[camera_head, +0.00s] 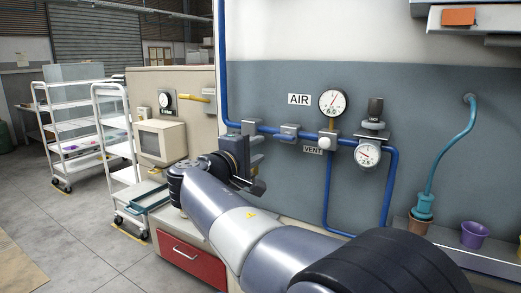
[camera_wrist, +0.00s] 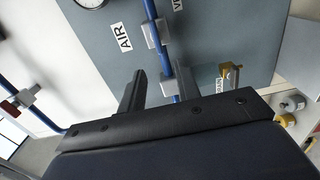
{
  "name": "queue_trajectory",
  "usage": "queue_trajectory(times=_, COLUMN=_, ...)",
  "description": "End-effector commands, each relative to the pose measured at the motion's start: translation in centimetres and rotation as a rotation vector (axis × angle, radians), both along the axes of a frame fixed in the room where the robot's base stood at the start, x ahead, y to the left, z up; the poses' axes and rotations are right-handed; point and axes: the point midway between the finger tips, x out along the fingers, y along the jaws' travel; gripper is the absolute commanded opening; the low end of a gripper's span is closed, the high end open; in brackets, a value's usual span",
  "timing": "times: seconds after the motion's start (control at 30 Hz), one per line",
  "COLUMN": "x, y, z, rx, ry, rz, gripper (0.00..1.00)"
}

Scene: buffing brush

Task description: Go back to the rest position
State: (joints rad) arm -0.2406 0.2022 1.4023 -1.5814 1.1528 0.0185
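My arm reaches from the lower right of the head view towards the blue-piped wall panel (camera_head: 290,190). My gripper (camera_head: 255,165) is at the left part of this panel, beside the blue pipe (camera_head: 268,129). In the wrist view, my gripper (camera_wrist: 160,80) shows two dark fingers standing apart, with nothing held between them. The blue pipe (camera_wrist: 182,76) and a grey pipe fitting (camera_wrist: 157,34) appear beyond the fingers. I cannot tell the exact distance from fingers to pipe. No buffing brush is recognisable.
Gauges (camera_head: 332,103) and a regulator (camera_head: 375,112) project from the panel. A teal hose (camera_head: 456,150) and a purple pot (camera_head: 474,235) are at right. A red drawer (camera_head: 192,257) lies below my arm. White carts (camera_head: 75,125) stand left; the floor (camera_head: 80,235) there is clear.

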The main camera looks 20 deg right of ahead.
Motion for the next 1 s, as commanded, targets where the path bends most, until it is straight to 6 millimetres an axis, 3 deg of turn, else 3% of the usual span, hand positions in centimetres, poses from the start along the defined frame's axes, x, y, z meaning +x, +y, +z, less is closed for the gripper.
queue_trajectory(times=0.4, x=0.5, y=-0.6, z=0.1, rx=0.0, ry=0.0, rz=-0.002, gripper=0.32)
queue_trajectory(times=1.0, x=6.4, y=-8.1, z=0.3, rx=-0.002, ry=-0.002, rz=0.002, gripper=0.32)
